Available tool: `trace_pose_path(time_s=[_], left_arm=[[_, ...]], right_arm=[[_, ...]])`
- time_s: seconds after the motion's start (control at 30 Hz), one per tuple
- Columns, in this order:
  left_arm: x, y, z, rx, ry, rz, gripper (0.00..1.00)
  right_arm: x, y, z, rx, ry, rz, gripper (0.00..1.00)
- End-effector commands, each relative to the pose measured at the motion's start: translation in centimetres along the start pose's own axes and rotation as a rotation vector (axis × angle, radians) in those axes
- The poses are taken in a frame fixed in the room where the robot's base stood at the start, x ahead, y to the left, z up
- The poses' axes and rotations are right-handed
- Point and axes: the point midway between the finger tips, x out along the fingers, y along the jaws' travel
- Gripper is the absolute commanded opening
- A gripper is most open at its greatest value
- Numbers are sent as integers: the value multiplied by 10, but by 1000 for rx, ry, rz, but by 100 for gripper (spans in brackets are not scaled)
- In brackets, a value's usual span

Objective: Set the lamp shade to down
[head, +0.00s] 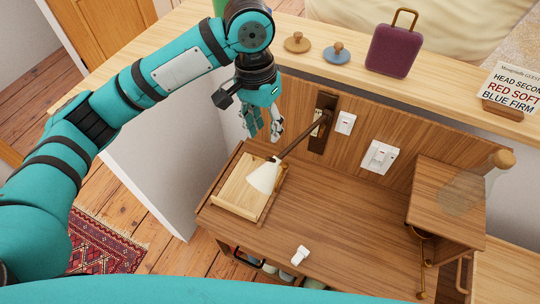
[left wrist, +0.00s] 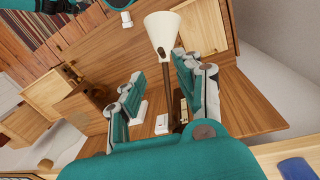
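The lamp has a small white cone shade (head: 263,176) on a thin dark arm (head: 294,146) from a dark wall plate (head: 321,124). In the head view the shade hangs tilted, its wide end toward the lower left. My left gripper (head: 264,134) is open and empty, above the shade and left of the wall plate, fingers pointing down. In the left wrist view the shade (left wrist: 162,34) lies beyond the open fingers (left wrist: 165,90), and the lamp arm runs between them in the picture. I cannot tell any contact. My right gripper is not in view.
White switches (head: 345,122) (head: 380,157) sit on the wood panel right of the lamp. A wooden tray (head: 243,197) lies under the shade. A small white object (head: 300,256) is at the desk's front. The ledge holds knobs (head: 297,42), a purple case (head: 394,50) and a sign (head: 508,90).

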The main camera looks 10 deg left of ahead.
Motion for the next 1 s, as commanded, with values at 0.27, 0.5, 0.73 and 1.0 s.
trace_pose_path(time_s=[0.27,0.5,0.73,1.0], left_arm=[[61,0,1,0,-4,1,34],[100,0,0,-1,0,0,34],[114,0,-1,1,2,0,34],[115,0,0,1,2,0,30]], right_arm=[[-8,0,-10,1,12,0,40],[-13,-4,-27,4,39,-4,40],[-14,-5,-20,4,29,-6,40],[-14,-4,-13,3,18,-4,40]])
